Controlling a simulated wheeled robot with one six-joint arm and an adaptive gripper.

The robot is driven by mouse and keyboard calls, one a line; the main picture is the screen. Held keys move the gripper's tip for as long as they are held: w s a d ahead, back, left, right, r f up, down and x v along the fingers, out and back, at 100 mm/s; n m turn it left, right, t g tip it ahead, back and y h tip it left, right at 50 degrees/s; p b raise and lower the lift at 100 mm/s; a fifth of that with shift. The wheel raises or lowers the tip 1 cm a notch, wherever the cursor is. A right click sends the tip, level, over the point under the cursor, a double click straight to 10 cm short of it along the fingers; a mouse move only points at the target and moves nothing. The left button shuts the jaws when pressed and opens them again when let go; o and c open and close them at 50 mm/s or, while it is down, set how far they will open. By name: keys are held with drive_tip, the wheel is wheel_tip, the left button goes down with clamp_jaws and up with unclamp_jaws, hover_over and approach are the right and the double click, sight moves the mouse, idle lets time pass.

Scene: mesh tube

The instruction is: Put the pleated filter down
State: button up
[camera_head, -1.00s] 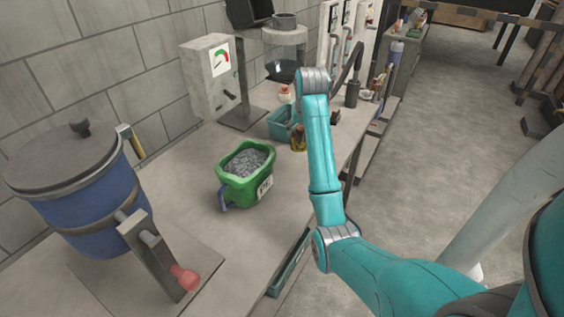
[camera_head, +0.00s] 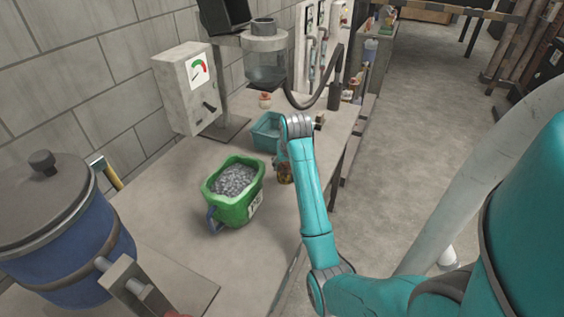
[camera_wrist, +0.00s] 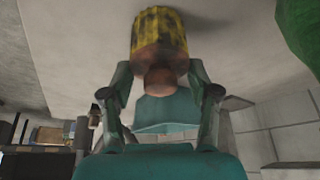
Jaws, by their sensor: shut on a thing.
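The pleated filter, a small amber-brown piece (camera_head: 286,174), is at the bench's right side, right of the green tub. In the wrist view it is a yellow-and-black ribbed cylinder (camera_wrist: 160,36) with a reddish-brown end. My gripper (camera_wrist: 161,78) is shut on it, with one finger on each side of the brown end. In the head view my gripper (camera_head: 284,160) points down and is partly hidden by my arm. The filter is close to the bench top; I cannot tell whether it touches.
The green tub (camera_head: 245,211) of grey granules stands left of the filter. A teal tray (camera_head: 265,134) lies just behind it. The gauge box (camera_head: 180,88) and blue lidded drum (camera_head: 70,252) stand farther left. The bench (camera_head: 190,235) is bare in front of the tub.

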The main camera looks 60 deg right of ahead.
drive_tip(key=shift+f, duration=0.15)
drive_tip(key=o, duration=1.2)
drive_tip(key=shift+c, duration=0.2)
